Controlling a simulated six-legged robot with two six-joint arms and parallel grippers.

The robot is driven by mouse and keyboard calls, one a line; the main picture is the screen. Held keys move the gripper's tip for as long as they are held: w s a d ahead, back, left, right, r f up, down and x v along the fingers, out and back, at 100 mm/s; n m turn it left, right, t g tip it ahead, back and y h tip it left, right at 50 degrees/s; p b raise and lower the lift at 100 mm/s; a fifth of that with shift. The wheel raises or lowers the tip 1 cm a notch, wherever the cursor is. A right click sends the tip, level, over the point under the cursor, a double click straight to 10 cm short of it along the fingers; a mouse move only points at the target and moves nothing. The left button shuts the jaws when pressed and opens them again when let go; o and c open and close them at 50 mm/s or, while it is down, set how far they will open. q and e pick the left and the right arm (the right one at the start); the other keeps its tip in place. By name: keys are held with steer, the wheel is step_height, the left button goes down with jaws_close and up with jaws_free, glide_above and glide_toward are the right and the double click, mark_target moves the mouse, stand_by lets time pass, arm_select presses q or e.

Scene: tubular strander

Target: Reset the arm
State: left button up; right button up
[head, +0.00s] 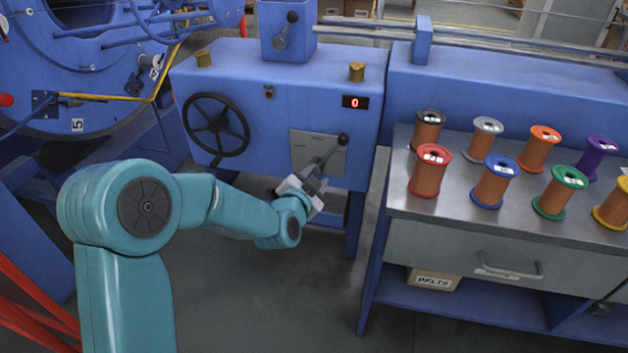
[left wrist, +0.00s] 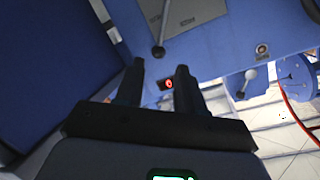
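My left gripper (head: 322,168) is in front of the blue machine cabinet, close to the grey metal plate (head: 305,147). A lever with a dark round knob (head: 343,139) stands out from that plate beside the gripper. In the left wrist view, the two dark fingers of the left gripper (left wrist: 160,82) are apart with nothing held between them. The lever knob (left wrist: 158,52) shows just beyond the fingertips, not gripped. The red digital display (left wrist: 168,83) shows in the gap between the fingers. My right gripper is in neither view.
A black handwheel (head: 216,125) is left of the plate. The display (head: 355,102) reads 0. A bench (head: 415,222) at right carries several coloured wire spools, over a drawer and a shelf with a box (head: 433,280). The floor in front is clear.

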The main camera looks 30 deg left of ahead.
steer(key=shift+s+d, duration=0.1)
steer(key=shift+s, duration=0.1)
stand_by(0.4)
